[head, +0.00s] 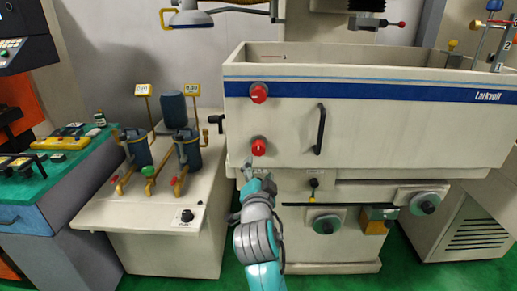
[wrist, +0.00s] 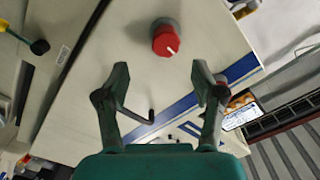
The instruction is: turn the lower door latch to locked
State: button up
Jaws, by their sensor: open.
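The lower door latch (head: 259,147) is a round red knob on the cream door front, below a matching upper latch (head: 259,93). My gripper (head: 250,165) is just below and slightly left of the lower latch in the head view, apart from it as far as I can see. In the wrist view a red knob with a white mark (wrist: 165,40), seemingly the lower latch, sits beyond the fingertips. My gripper (wrist: 158,82) is open there, with nothing between its two green fingers. The white mark points towards the lower right in that view.
A black door handle (head: 320,129) stands out to the right of the latches. A small black-and-yellow lever (head: 313,184) is below the door. On the left, a cream bench (head: 150,220) carries dark cylinders and yellow fittings. Green floor lies in front.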

aim_at(258, 151)
jog(key=w, duration=0.7)
jog(key=w+r, duration=0.1)
jog(key=w, duration=0.3)
jog(key=shift+a, duration=0.25)
jog(key=c, duration=1.1)
